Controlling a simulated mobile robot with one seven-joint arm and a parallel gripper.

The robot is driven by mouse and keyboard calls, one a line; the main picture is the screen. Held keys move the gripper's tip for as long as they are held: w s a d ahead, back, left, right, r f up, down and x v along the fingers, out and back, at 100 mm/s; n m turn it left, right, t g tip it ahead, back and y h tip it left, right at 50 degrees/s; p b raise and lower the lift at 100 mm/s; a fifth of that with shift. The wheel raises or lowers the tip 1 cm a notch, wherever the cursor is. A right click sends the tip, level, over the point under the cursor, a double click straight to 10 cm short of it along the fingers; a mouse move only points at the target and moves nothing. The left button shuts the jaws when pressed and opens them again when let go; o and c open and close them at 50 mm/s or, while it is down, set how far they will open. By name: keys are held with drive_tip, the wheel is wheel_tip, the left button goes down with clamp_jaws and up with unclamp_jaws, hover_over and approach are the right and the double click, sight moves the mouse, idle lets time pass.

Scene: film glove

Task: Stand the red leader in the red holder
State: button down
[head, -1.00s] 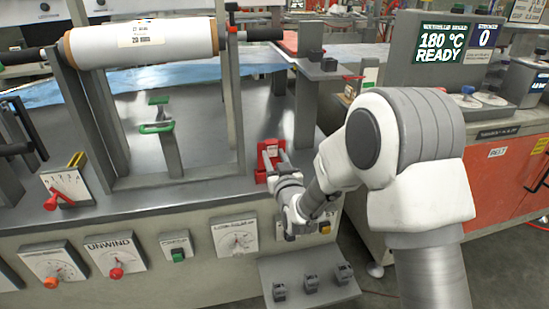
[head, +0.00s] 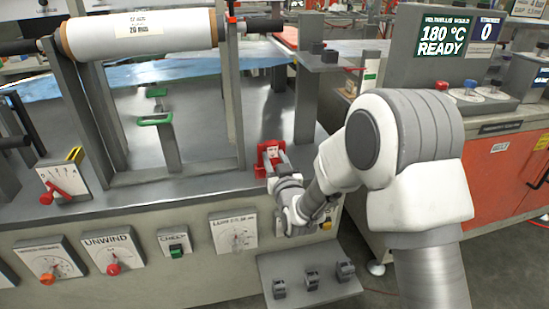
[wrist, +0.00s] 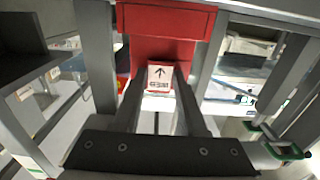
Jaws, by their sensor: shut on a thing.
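The red leader (wrist: 160,85) carries a white label with a black arrow and sits between my two fingertips in the wrist view. My gripper (wrist: 161,70) is shut on it. A larger red piece with a lipped top, which looks like the red holder (wrist: 168,20), stands directly behind the leader. In the head view my gripper (head: 277,162) is at the red holder (head: 262,167) on the machine's deck, near the right upright. The leader's lower end is hidden, so I cannot tell whether it is seated or only in front of the holder.
A green-topped post (head: 156,121) stands on the deck to the left. A white film roll (head: 140,35) hangs above on grey uprights. A small shelf (head: 308,282) with several dark blocks juts out below the arm. Grey uprights flank the holder closely.

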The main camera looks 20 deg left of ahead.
drive_tip(key=shift+f, duration=0.15)
drive_tip(key=shift+f, duration=0.35)
drive_tip(key=shift+f, duration=0.3)
drive_tip(key=shift+c, duration=1.9)
unclamp_jaws()
drive_tip(key=p+v, duration=0.2)
drive_tip(key=v, duration=1.5)
drive_tip(key=shift+s+d+p, duration=0.15)
drive_tip(key=shift+d+p, duration=0.05)
drive_tip(key=shift+p, duration=0.15)
drive_tip(key=shift+f, duration=0.1)
